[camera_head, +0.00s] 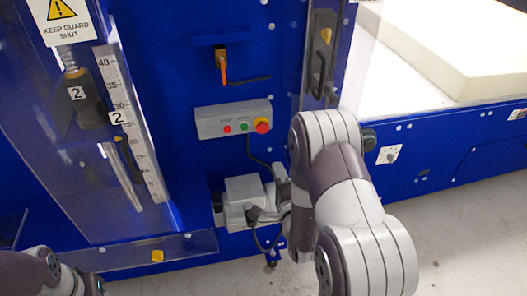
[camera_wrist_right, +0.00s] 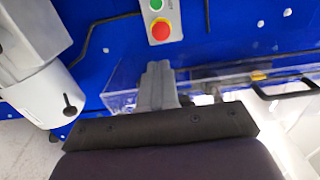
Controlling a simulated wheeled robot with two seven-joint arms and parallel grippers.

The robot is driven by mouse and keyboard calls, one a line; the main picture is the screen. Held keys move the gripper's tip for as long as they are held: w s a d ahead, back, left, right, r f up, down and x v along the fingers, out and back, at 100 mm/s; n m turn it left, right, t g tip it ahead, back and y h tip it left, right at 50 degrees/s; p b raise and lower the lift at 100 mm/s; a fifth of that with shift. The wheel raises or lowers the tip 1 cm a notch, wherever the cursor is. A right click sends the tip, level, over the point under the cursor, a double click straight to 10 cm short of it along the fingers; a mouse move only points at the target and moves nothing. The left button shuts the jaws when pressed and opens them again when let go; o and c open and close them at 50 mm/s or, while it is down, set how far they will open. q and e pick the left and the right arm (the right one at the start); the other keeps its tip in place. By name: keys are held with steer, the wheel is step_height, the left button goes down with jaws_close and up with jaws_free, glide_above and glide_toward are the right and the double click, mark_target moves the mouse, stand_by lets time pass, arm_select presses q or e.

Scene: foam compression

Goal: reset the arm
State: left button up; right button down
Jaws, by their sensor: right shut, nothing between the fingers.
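My right arm comes in from the lower right in the head view and bends at a grey and purple joint. My right gripper (camera_head: 280,172) is partly hidden behind that arm, below the control box (camera_head: 233,119) with its red and green buttons. In the right wrist view the grey fingers (camera_wrist_right: 157,82) are together and empty, in front of the blue machine. The control box (camera_wrist_right: 161,20) is above them in that view. Only part of my left arm shows at the lower left of the head view; its gripper is out of sight.
A grey motor-like unit (camera_head: 243,190) sits close left of the right gripper. A clear guard (camera_head: 110,130) with a scale stands at the left. A black handle (camera_head: 320,65) is above the arm. A pale foam block (camera_head: 455,45) lies at upper right. Floor at lower right is clear.

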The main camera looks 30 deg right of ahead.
steer(key=shift+s, duration=0.1)
steer(key=s+a+f+n+g+y, duration=0.25)
steer(key=s+f+n+g, duration=0.35)
steer(key=f+n+g, duration=0.55)
steer(key=s+a+r+n+g+y, duration=0.1)
steer(key=s+a+r+n+g, duration=0.3)
steer(key=s+a+r+n, duration=0.3)
step_height(320, 180, up, 3)
steer(key=shift+s+a+f+n+g, duration=0.2)
steer(key=shift+a+n+g, duration=0.2)
steer(key=shift+n, duration=0.75)
steer(key=shift+y, duration=0.25)
